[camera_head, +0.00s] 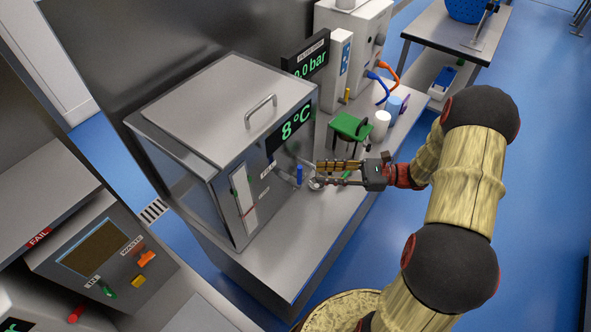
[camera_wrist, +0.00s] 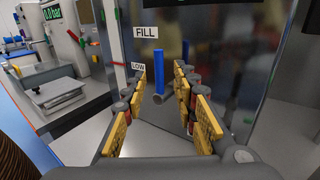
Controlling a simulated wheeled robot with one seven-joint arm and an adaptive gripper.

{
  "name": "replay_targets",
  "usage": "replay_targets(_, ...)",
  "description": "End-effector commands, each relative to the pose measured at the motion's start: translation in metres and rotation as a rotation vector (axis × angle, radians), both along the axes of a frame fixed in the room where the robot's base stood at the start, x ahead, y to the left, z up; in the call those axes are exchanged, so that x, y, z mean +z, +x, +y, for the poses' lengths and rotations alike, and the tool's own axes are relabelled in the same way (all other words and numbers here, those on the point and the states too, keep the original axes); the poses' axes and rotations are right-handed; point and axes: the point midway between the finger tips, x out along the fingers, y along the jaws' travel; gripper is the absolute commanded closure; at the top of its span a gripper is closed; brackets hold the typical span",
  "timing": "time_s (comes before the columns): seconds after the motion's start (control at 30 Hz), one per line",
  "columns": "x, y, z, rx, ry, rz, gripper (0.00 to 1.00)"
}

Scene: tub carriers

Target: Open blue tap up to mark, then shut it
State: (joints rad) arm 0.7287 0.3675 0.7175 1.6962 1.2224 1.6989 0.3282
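The blue tap (camera_head: 299,174) is on the front of the steel tank (camera_head: 190,170), by the FILL label. Its blue lever (camera_wrist: 157,72) points straight up in the wrist view, with a grey round spout end (camera_wrist: 160,97) below it. My gripper (camera_head: 318,173) is in front of the tap. In the wrist view its yellow fingers (camera_wrist: 160,85) are apart, with the lever visible between them but beyond the tips; I see no contact. A pale level strip (camera_head: 243,198) on the tank front bears a red line and a green mark; its level is too small to read.
The tank display (camera_head: 294,122) reads 8 °C. The bench top (camera_head: 285,255) before the tank is bare.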

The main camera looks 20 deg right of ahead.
Motion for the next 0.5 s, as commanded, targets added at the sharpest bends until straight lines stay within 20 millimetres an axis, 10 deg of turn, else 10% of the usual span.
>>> replay_targets(0.5, 0.0, 0.021, 0.061, 0.007, 0.004, 0.009, 0.72)
